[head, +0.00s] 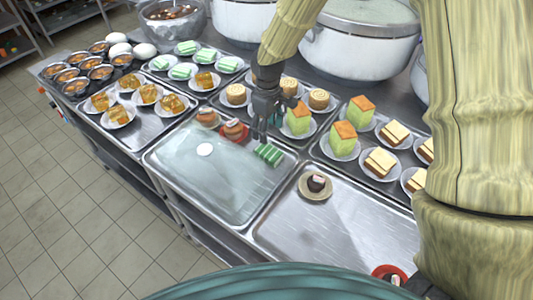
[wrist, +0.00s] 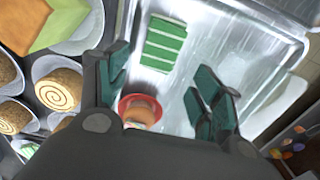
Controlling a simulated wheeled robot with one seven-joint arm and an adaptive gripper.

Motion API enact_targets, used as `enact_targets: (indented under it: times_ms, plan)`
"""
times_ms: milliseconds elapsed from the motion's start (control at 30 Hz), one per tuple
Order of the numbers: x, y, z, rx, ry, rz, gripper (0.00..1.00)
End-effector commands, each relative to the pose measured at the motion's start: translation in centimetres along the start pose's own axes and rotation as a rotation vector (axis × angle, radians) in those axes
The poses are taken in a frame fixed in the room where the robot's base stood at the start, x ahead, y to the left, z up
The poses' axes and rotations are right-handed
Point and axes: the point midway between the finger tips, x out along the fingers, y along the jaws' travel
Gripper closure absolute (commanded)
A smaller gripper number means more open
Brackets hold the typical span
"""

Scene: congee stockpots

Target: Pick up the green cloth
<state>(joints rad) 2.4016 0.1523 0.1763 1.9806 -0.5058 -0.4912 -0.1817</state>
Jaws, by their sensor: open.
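The green cloth (head: 268,154), folded and crossed by pale stripes, lies flat at the right edge of a metal tray (head: 185,190). It also shows in the wrist view (wrist: 164,44), at the top and just ahead of my fingers. My gripper (head: 266,126) is above the tray's back right corner, close to the cloth. In the wrist view my gripper (wrist: 162,78) is open, with its teal fingers apart and nothing held between them. I cannot tell the exact height of the fingertips above the cloth.
A red plate with a bun (wrist: 139,110) lies close below my fingers. Green cakes (head: 299,118) stand to the right, and rolls (head: 236,95) behind. Large pots (head: 360,45) line the back. The tray's front is clear.

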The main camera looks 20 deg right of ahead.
Motion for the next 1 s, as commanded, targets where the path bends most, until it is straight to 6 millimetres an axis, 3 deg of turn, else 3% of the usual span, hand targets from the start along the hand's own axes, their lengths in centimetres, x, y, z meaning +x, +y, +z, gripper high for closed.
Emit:
enact_targets:
  times_ms: [433,833,1000]
  plan:
    - [4.5,0.1,0.4,0.004,-0.003,-0.001,0.34]
    - [6.4,0.1,0.4,0.003,-0.002,-0.001,0.34]
    - [8.0,-0.1,0.7,0.003,-0.002,-0.001,0.34]
